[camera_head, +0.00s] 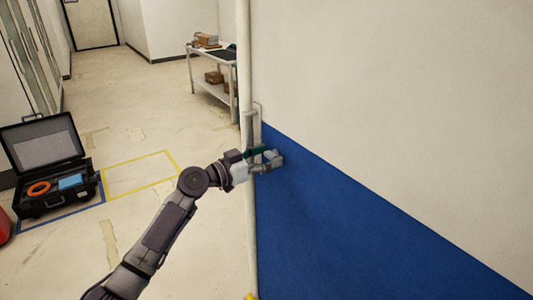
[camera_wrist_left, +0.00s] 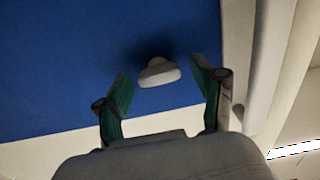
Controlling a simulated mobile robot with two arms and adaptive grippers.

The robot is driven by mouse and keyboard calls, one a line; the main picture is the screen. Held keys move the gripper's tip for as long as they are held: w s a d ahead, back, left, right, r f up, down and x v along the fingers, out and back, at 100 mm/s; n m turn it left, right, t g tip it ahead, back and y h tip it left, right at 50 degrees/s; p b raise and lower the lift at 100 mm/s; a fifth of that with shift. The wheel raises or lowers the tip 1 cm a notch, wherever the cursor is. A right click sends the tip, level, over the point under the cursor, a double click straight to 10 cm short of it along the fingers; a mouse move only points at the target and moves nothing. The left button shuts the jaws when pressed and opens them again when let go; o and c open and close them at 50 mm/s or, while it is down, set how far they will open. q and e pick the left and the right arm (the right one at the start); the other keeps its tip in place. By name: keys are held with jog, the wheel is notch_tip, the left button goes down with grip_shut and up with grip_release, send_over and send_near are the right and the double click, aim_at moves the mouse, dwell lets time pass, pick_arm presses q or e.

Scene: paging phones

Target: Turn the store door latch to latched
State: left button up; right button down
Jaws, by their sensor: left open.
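The latch shows in the left wrist view as a pale, rounded knob (camera_wrist_left: 158,73) on a blue surface. In the head view the latch (camera_head: 273,158) is largely hidden by my gripper, near the left edge of the blue-and-white door panel (camera_head: 345,215). My left gripper (camera_head: 263,160) is at the latch. In the left wrist view its green fingers (camera_wrist_left: 160,88) are apart, one on each side of the knob, with visible gaps and no clear contact. My right gripper is not in view.
A grey upright handle (camera_head: 250,128) stands by the panel's edge, just above my gripper. An open black case (camera_head: 50,205) lies on the floor at left, beside yellow floor tape. A white shelf table (camera_head: 212,92) with boxes stands behind. The floor between is mostly clear.

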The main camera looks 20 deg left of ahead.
pick_arm(q)
jog(key=shift+c, duration=0.5)
jog(key=c, duration=1)
jog(key=shift+c, duration=0.2)
